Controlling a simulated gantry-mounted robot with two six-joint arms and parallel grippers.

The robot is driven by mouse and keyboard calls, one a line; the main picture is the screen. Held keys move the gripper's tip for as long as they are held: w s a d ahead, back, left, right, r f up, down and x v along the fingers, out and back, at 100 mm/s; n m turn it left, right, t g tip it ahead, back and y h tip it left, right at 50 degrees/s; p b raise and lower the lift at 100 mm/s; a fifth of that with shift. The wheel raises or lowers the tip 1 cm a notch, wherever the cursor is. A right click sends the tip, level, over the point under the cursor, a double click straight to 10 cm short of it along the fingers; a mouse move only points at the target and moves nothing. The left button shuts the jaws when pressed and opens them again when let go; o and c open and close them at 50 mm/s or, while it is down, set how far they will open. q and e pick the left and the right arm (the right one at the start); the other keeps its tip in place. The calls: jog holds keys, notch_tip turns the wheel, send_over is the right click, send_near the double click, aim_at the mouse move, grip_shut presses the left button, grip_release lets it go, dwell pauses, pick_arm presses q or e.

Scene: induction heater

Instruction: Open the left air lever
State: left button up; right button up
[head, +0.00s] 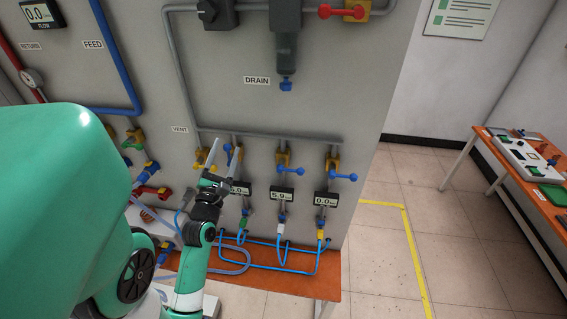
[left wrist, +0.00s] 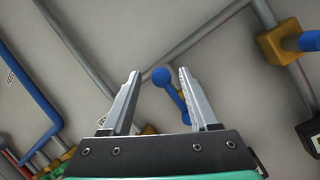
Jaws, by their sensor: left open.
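My left gripper (head: 222,158) is open and empty in front of the wall panel, at the leftmost of three small air valves. In the left wrist view, the left air lever (left wrist: 165,82) is blue with a round ball end. Its ball shows between the two spread fingers of my left gripper (left wrist: 157,75), apart from both in the picture. Its brass valve body is mostly hidden behind the gripper. In the head view, my gripper covers most of this lever. My right gripper is not in view.
The middle air lever (head: 290,170) and the right air lever (head: 344,176) stick out to the right, above small displays. A grey pipe (head: 270,136) runs above them. Blue hoses (head: 285,268) hang below, over an orange bench (head: 300,286). A side table stands far right.

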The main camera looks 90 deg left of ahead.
pick_arm(q)
jog(key=b+v, duration=0.3)
jog(key=v, duration=0.4)
jog(key=shift+d, duration=0.15)
